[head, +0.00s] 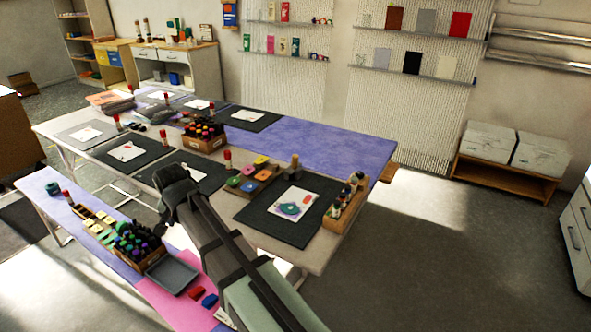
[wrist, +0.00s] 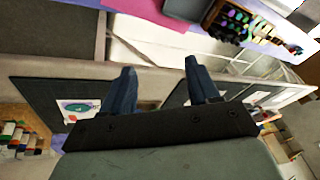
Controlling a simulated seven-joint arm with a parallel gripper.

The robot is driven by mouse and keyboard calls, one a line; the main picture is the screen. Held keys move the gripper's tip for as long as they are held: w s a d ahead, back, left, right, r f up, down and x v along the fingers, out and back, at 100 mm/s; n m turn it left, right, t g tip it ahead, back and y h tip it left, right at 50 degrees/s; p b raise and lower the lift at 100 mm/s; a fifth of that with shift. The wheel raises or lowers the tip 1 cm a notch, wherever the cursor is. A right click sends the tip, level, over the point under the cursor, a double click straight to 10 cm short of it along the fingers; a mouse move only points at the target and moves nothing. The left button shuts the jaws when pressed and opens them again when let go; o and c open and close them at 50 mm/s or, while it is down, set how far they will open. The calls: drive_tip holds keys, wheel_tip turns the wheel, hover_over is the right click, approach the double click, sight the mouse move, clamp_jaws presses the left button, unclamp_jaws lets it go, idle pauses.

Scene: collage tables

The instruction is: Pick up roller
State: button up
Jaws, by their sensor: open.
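I cannot make out a roller for certain in either view. A small red piece (head: 196,292) and a small blue piece (head: 210,300) lie on the pink sheet of the front bench, beside a grey tray (head: 172,272); they are too small to identify. My gripper (wrist: 160,68) is open, with two dark blue fingers apart and nothing between them. It is in the air by the gap between the front bench and the larger table. In the head view my arm crosses the middle and hides part of both tables.
The larger table holds dark mats (head: 135,146), a wooden bottle rack (head: 345,204), a box of markers (head: 203,133) and round colour pads (head: 248,187). A box of markers (head: 137,243) stands on the front bench. The purple area (head: 310,143) at the back is clear.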

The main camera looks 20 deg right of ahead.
wheel_tip(320, 180, up, 4)
drive_tip(key=a+r, duration=0.1)
drive_tip(key=a, duration=0.1)
drive_tip(key=m+g, duration=0.3)
drive_tip(key=m, duration=0.8)
hover_over(296, 156)
drive_tip(key=s, duration=0.1)
drive_tip(key=f, duration=0.1)
drive_tip(key=shift+h, duration=0.4)
wheel_tip(296, 156, down, 8)
drive_tip(key=shift+w+a+f, duration=0.1)
drive_tip(key=shift+w, duration=0.05)
drive_tip(key=shift+w+f, duration=0.25)
drive_tip(key=shift+f, duration=1.15)
drive_tip(key=shift+w+f, duration=0.2)
drive_tip(key=shift+f, duration=1.15)
drive_tip(key=shift+c, duration=0.4)
